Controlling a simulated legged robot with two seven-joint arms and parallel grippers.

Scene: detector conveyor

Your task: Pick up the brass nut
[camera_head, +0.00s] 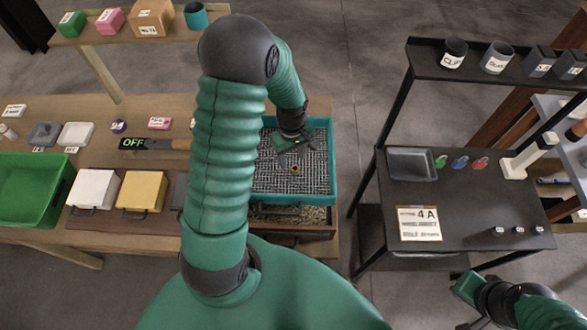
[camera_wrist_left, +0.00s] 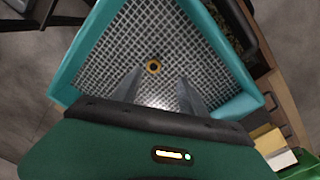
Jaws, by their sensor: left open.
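The brass nut (camera_head: 295,169) is a small gold ring lying on the wire mesh of the teal sieve tray (camera_head: 331,160). In the left wrist view the nut (camera_wrist_left: 153,66) lies flat on the mesh, just beyond the fingertips and roughly between their lines. My left gripper (camera_head: 293,150) is open and empty above the tray, close to the nut; its two grey fingers (camera_wrist_left: 158,80) stand apart in the wrist view. My right gripper (camera_head: 468,290) shows at the lower right of the head view, away from the tray; its fingers are not clear.
A drawer of gravel (camera_head: 300,216) sits below the tray. A dark shelf table (camera_head: 460,200) stands at right, across a floor gap.

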